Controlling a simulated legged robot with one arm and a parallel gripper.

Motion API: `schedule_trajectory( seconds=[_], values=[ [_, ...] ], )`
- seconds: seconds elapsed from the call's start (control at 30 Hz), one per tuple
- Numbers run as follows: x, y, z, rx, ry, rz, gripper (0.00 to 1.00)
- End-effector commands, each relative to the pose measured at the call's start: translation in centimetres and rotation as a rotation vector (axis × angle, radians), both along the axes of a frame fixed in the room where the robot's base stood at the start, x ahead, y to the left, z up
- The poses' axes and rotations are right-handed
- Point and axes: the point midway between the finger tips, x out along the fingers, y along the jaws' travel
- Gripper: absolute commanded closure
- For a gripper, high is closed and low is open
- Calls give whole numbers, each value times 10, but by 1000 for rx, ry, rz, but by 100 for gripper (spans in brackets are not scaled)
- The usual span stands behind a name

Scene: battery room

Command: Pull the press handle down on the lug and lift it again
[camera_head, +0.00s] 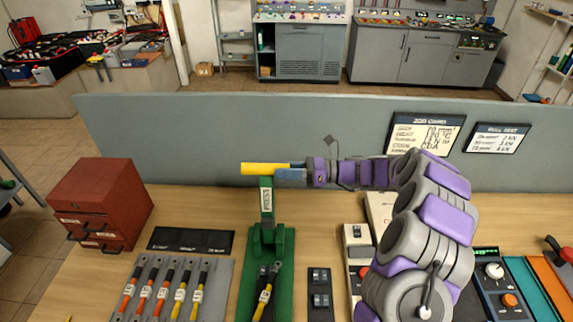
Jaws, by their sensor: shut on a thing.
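The press (268,240) is a green device on a green base plate (272,295), at the middle of the bench. Its upright part carries a white label reading PRESS. A yellow handle (258,169) lies level above the upright part and points left. My gripper (290,174) is shut on the yellow handle at its right end, with my arm reaching in from the right. A cable with yellow and black sections (263,300) lies at the foot of the press. The lug itself is too small to tell, and the fingertips are partly merged with the handle.
A red drawer cabinet (101,203) stands at the left. A grey rack (170,288) holds several cables beside the press. A black tray (190,240) lies behind it. A black panel (320,293) and a meter (495,285) are to the right. A grey partition (250,125) closes the back.

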Motion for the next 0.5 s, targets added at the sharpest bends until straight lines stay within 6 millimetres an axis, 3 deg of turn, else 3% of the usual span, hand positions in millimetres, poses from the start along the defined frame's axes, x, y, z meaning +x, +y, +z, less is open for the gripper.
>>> schedule_trajectory(
  seconds=[0.23, 0.27, 0.5],
  values=[
    [0, 0, -2, -1, 3, 2, 100],
    [0, 0, -2, -1, 3, 2, 63],
    [0, 0, -1, -1, 2, 0, 40]
  ],
)
